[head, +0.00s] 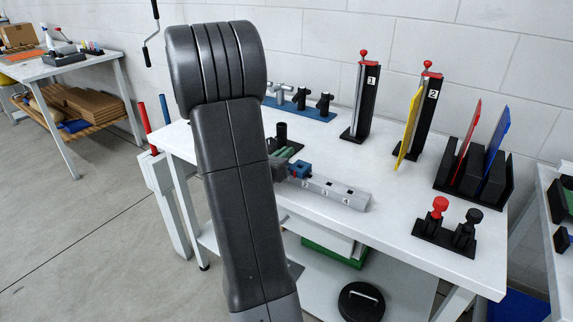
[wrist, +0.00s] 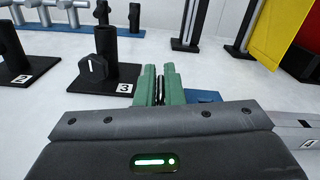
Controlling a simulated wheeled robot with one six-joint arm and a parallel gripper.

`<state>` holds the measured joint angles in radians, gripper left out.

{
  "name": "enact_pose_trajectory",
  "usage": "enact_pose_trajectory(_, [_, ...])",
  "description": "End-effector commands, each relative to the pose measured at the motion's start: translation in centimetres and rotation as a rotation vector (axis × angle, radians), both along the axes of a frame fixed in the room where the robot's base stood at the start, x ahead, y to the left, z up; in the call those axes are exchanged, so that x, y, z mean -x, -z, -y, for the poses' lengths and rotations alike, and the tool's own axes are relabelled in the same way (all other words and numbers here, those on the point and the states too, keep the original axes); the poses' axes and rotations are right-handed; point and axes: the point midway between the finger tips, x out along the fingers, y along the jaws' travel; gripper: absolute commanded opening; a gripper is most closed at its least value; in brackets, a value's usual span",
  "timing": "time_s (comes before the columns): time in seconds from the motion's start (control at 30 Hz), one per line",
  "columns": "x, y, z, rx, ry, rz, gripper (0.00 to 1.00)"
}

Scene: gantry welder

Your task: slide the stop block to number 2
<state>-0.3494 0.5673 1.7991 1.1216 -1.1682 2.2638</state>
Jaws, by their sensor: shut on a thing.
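The grey rail (head: 335,193) with labels 2, 3 and 4 lies on the white table. The blue stop block (head: 300,170) sits on the rail, close to label 2; its exact alignment with the label is unclear. My gripper (head: 287,153) is at the block's left, partly hidden by my arm. In the wrist view, the green fingers (wrist: 161,86) are close together with a thin dark part between them. The blue block (wrist: 204,96) shows just right of the fingers, and the rail (wrist: 300,133) with label 4 is at the right edge. The grip point itself is mostly hidden.
A black base with a post and label 3 (wrist: 103,75) stands left of the fingers. Black posts labelled 1 (head: 365,98) and 2 (head: 425,110) stand at the back. Red and black knobs (head: 447,230) are at the front right.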

Motion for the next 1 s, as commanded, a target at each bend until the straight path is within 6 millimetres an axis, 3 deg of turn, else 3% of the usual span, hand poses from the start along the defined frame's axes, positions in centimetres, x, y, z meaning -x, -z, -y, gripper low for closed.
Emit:
enact_pose_trajectory(0.43, [1.6, 0.1, 2.2, 0.002, 0.002, 0.001, 0.0])
enact_pose_trajectory(0.77, [1.8, -0.1, 2.5, 0.002, 0.0, 0.001, 0.0])
enact_pose_trajectory(1.0, [1.8, -0.1, 2.4, 0.002, 0.0, 0.001, 0.49])
